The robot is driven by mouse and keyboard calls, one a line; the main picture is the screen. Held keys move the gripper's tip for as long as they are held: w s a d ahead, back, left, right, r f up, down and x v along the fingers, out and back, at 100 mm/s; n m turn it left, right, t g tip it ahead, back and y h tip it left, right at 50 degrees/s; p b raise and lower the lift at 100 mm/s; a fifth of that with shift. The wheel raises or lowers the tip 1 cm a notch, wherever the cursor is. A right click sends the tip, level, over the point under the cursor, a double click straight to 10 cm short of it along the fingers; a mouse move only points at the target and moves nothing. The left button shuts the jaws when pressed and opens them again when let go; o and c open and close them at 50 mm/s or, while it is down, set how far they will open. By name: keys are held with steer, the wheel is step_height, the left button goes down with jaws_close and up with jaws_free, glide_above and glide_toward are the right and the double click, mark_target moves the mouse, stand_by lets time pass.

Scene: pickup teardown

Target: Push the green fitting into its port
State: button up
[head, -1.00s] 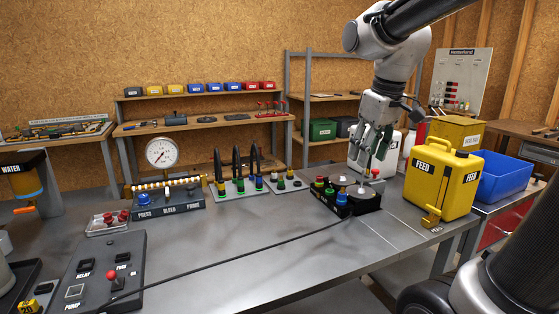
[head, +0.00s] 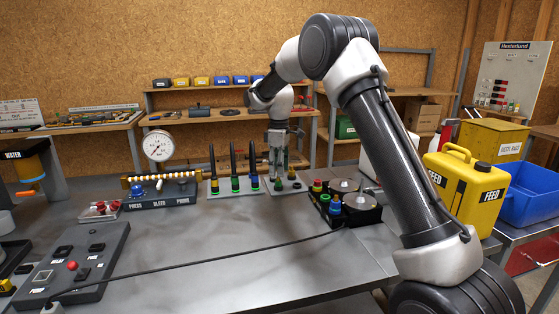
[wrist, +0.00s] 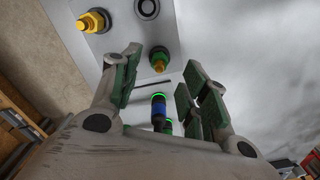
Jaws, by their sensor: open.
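A green fitting (head: 278,185) stands on the small grey plate (head: 297,191) near the middle of the bench. In the wrist view it appears to be the green-topped fitting with a yellow nut (wrist: 158,60). My gripper (head: 279,172) points down over this plate, just behind or above the fitting; the exact gap is unclear. In the wrist view its open green-padded fingers (wrist: 157,75) lie on either side of the fitting, with nothing held. A dark round port (wrist: 148,8) and a yellow fitting (wrist: 93,22) are on the same plate.
Several upright hoses in coloured fittings (head: 235,183) stand close on the left, one with a green ring and blue body (wrist: 158,112). A black tray with coloured caps (head: 330,205) stands to the right.

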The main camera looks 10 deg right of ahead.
mark_target(279, 181)
step_height(279, 181, down, 5)
steer(key=shift+f, duration=0.1)
stand_by(0.3)
jaws_close()
steer(key=c, duration=0.9)
jaws_free()
